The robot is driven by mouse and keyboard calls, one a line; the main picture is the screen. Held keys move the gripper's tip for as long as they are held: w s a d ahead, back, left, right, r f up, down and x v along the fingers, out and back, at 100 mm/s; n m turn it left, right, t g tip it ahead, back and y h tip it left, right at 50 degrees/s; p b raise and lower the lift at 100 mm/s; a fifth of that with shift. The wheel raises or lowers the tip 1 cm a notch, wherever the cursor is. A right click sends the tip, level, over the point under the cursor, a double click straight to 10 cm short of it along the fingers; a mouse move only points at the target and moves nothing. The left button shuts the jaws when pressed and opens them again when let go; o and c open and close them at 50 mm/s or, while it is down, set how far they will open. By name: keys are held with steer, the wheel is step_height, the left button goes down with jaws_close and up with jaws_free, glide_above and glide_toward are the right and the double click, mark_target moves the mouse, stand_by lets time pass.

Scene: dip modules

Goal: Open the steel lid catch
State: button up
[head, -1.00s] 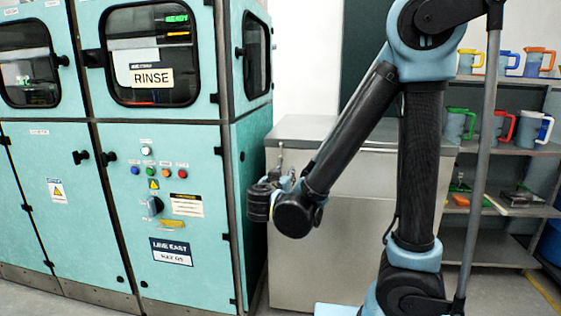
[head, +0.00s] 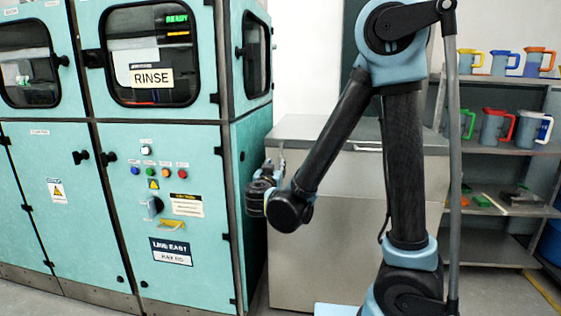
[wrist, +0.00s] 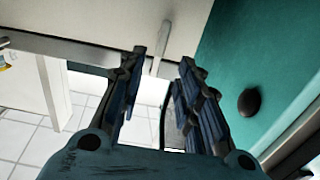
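The steel lid catch (head: 282,162) is a small upright piece near the top left of the steel chest's (head: 330,245) front, partly behind my gripper. In the wrist view a pale bar, which looks like the catch (wrist: 159,48), stands just beyond and between my fingertips. My gripper (head: 268,174) is in front of the chest's left end, close to the teal machine. In the wrist view my gripper (wrist: 164,60) is open, with its two dark fingers apart and nothing held. I cannot tell whether a finger touches the catch.
The teal rinse machine (head: 185,225) stands close on the left; its side and a dark round knob (wrist: 249,102) lie right of my fingers in the wrist view. The chest lid (head: 310,128) looks closed. Shelves with jugs (head: 497,127) stand at the right.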

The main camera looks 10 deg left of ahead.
mark_target(280, 159)
steer(key=w, duration=1)
steer(key=shift+c, duration=0.6)
jaws_close()
